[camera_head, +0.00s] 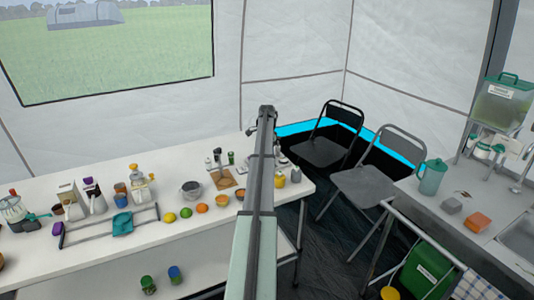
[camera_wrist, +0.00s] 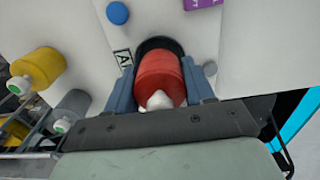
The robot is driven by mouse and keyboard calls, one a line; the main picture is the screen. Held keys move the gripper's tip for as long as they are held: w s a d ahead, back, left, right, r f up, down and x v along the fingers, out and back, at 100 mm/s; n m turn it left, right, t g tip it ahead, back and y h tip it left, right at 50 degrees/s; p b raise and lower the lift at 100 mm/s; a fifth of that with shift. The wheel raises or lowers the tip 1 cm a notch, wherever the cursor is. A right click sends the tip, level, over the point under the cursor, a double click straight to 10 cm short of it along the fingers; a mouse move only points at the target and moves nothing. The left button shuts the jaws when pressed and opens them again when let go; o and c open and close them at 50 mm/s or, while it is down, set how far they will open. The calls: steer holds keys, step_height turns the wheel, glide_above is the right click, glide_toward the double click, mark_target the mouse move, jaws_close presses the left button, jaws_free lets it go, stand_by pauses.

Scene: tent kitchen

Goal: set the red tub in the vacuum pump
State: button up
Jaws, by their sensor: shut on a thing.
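The red tub (camera_wrist: 160,75) is between the two blue-grey fingers of my gripper (camera_wrist: 163,88) in the wrist view. My gripper is shut on it. A pale rounded piece shows at the tub's near end, and a dark round shape (camera_wrist: 159,44) lies against its far end. I cannot tell whether that dark shape is part of the tub or an opening beyond it. In the head view my arm hides the gripper and the tub. I cannot pick out the vacuum pump with certainty in either view.
A yellow container (camera_wrist: 40,67) and a grey one (camera_wrist: 72,104) are left of my gripper. A blue round piece (camera_wrist: 117,13) and a purple piece (camera_wrist: 202,3) lie beyond it. The white table (camera_head: 100,262) holds several items. Folding chairs (camera_head: 320,150) stand to its right.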

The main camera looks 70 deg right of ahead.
steer(key=shift+f, duration=0.8)
stand_by(0.4)
steer(key=o, duration=0.5)
steer(key=shift+r, duration=5.55)
